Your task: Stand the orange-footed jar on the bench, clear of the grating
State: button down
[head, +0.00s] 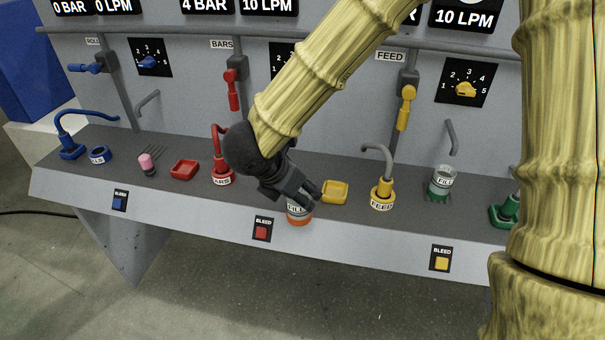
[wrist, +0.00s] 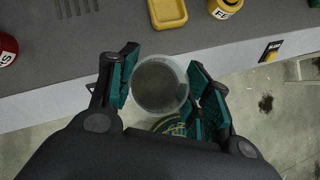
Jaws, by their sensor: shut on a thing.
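The orange-footed jar (head: 299,215) shows in the head view at the front of the bench (head: 265,196), with a pale label and an orange base. It looks upright and overlaps the bench's front panel; its height above the bench is unclear. My gripper (head: 306,194) is shut on its upper part. In the wrist view the jar (wrist: 160,86) is seen from above as a round grey opening between the fingers, overlapping the bench's front edge and the floor. A slotted grating (wrist: 75,8) lies behind it on the bench, apart from it; my arm hides that grating in the head view.
A yellow tray (head: 335,191) and yellow-based FEED fitting (head: 382,193) stand right of the jar. A red-based fitting (head: 222,174) and red tray (head: 184,169) are left. A green-footed jar (head: 441,184) stands farther right. Bare bench shows between the red fitting and the grating.

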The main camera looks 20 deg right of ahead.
jog(key=shift+w+d+f+p, duration=0.75)
jog(key=shift+w+d+f, duration=0.1)
jog(key=shift+w, duration=1.45)
jog(key=shift+w+d+f+p, duration=0.75)
jog(key=shift+w+f, duration=0.05)
jog(key=shift+w, duration=1.45)
jog(key=shift+w+d+f+p, duration=0.75)
jog(key=shift+w+d+f, duration=0.1)
jog(key=shift+w, duration=1.45)
jog(key=shift+f, duration=0.15)
jog(key=c, duration=0.7)
grip_release()
jog(key=shift+r, duration=0.25)
jog(key=b+v, duration=0.2)
jog(key=v, duration=1)
jog(key=shift+b, duration=0.3)
